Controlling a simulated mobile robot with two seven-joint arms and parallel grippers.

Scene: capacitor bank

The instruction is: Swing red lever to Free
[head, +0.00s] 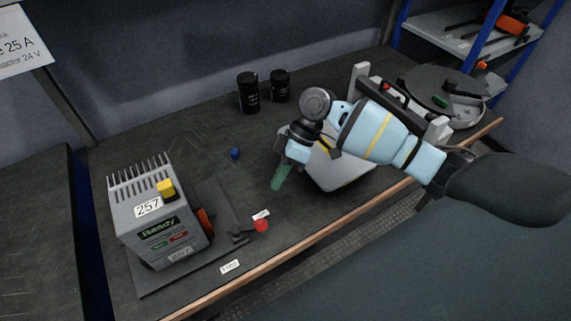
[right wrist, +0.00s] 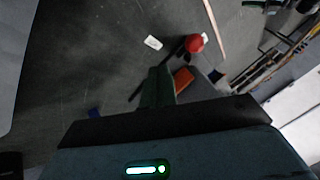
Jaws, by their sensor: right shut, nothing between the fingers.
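The lever's red knob (head: 261,226) sits at the end of a short dark lever beside the grey device (head: 165,215), low over the plate. The red knob also shows in the right wrist view (right wrist: 194,43), beyond the fingers. One small white label (head: 261,214) lies just behind the knob and another (head: 230,266) lies nearer the table's front edge; I cannot read either surely. My right gripper (head: 281,178) is shut and empty, its green fingers pointing down above the table, behind and right of the knob and apart from it. My left gripper is not in view.
A blue knob (head: 235,153) and two black cylinders (head: 248,92) (head: 280,85) stand farther back. The table (head: 215,125) between is mostly clear.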

